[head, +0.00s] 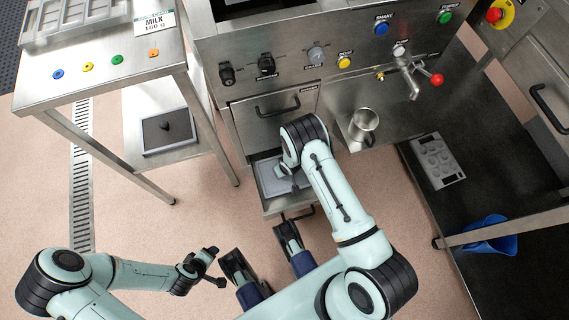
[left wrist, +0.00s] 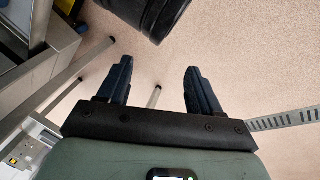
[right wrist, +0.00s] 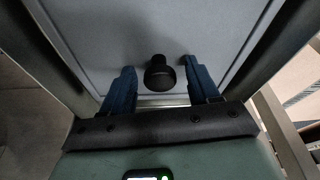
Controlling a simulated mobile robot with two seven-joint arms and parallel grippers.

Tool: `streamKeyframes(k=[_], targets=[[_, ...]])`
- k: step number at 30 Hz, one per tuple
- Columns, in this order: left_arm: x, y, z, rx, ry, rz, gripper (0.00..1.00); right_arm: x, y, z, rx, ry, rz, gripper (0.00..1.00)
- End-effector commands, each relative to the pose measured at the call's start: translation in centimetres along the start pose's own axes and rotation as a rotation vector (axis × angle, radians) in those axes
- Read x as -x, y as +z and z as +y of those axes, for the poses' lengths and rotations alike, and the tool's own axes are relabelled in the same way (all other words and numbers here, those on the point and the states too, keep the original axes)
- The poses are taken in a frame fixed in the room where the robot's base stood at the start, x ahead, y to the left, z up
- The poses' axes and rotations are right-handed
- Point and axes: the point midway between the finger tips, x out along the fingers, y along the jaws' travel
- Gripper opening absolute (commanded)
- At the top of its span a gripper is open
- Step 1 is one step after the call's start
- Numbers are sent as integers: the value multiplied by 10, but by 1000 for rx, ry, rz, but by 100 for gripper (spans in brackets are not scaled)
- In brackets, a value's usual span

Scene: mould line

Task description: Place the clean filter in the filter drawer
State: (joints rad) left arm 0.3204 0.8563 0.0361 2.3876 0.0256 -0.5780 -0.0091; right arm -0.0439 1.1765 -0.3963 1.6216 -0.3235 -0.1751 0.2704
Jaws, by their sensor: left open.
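A pale grey filter (head: 269,179) lies flat inside the open filter drawer (head: 287,203), low on the machine. In the right wrist view the filter (right wrist: 100,45) fills most of the picture, with its black knob (right wrist: 160,74) upright. My right gripper (right wrist: 162,88) is open, one finger on each side of the knob, with a gap on both sides. In the head view my right arm hides part of the filter. A second filter (head: 154,140), with a dark face and black knob, lies on the side table's lower shelf. My left gripper (head: 211,266) is open and empty above the floor.
The side table (head: 100,82) at the left carries a grey tray, a milk sign and coloured markers. A metal jug (head: 363,125) stands beside a tap on the machine. A grey mould (head: 437,160) and a blue bin (head: 490,236) are at the right.

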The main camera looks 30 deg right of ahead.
Motion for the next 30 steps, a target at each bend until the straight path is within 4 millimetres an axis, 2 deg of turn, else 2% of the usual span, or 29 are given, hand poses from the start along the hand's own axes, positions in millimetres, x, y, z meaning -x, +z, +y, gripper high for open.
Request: streamKeyframes(k=[8, 11, 21, 28, 30], targets=[[4, 4, 1, -1, 1, -11, 65, 6, -1, 0, 0, 0, 1, 60], [11, 10, 4, -3, 3, -31, 65, 21, -2, 0, 0, 0, 1, 60], [41, 47, 13, -12, 9, -145, 65, 94, -2, 0, 0, 0, 2, 60], [51, 59, 16, -15, 11, -184, 65, 119, 0, 0, -2, -1, 0, 60], [51, 61, 16, -15, 11, -188, 65, 121, 12, -1, -22, -12, -17, 60]])
